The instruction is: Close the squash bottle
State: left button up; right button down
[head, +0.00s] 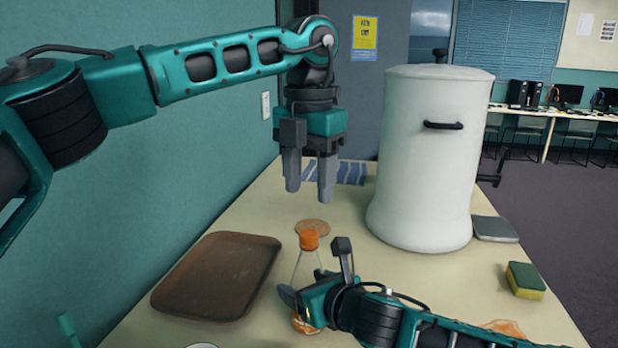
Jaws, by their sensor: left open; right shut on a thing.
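The squash bottle (306,268) stands upright on the table, clear with a little orange at its base. An orange cap (309,240) sits at the top of its neck; I cannot tell how tightly it is seated. My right gripper (315,272) comes in from the lower right and is shut on the bottle's body, hiding part of it. My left gripper (309,190) is open and empty, pointing down above the bottle, apart from the cap.
A brown tray (218,275) lies left of the bottle, with a round cork mat (312,226) behind it. A large white urn (428,160) stands at the back right. A sponge (525,280), a grey flat item (494,229) and a striped cloth (350,174) also lie on the table (450,285).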

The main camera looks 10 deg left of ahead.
aim_at(309, 233)
dwell(0.4)
pick_arm(q)
jog(key=shift+f, duration=4)
grip_shut()
jog(key=shift+o, duration=0.7)
grip_release()
jog(key=shift+r, duration=0.15)
notch_tip(309, 233, up, 12)
